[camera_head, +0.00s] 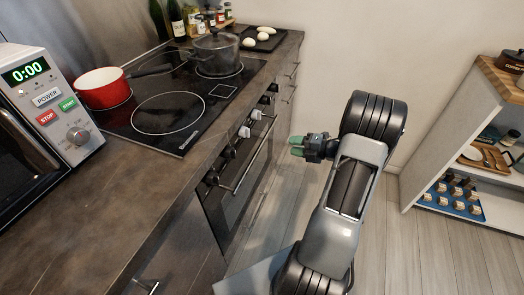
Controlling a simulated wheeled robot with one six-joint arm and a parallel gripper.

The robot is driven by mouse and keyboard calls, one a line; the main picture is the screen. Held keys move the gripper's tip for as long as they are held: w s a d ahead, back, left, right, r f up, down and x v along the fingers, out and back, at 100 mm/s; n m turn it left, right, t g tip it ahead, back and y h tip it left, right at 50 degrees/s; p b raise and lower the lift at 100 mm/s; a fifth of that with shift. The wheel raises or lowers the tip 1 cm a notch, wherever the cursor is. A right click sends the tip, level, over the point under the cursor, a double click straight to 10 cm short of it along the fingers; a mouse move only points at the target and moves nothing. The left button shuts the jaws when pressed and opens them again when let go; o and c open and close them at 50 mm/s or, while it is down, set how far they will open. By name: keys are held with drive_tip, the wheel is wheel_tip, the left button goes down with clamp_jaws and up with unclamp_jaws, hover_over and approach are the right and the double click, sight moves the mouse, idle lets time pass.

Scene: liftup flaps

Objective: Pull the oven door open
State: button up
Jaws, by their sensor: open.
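The oven door (238,196) is a dark panel in the front of the counter, below the stove top. It looks shut. Its handle (252,158) is a long metal bar running along the door's upper edge, under a row of knobs (250,127). My gripper (297,146) has green fingertips and points left toward the oven front. It is open and empty. It appears to the right of the handle, apart from it, with a gap of floor showing between.
The stove top (172,105) holds a red pot (103,88) and a glass-lidded pot (216,54). A microwave (45,105) stands at the left on the counter. A shelf unit (440,132) stands at the right. Floor (420,262) is free between counter and shelf.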

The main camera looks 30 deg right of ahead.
sight(262, 143)
drive_tip(key=shift+y, duration=0.3)
drive_tip(key=x, duration=0.4)
drive_tip(key=b+x, duration=0.1)
drive_tip(key=x, duration=0.4)
drive_tip(key=f+b+x, duration=0.1)
drive_tip(key=x, duration=0.3)
drive_tip(key=shift+s+a, duration=0.1)
drive_tip(key=shift+a, duration=0.2)
drive_tip(key=shift+c, duration=0.4)
clamp_jaws()
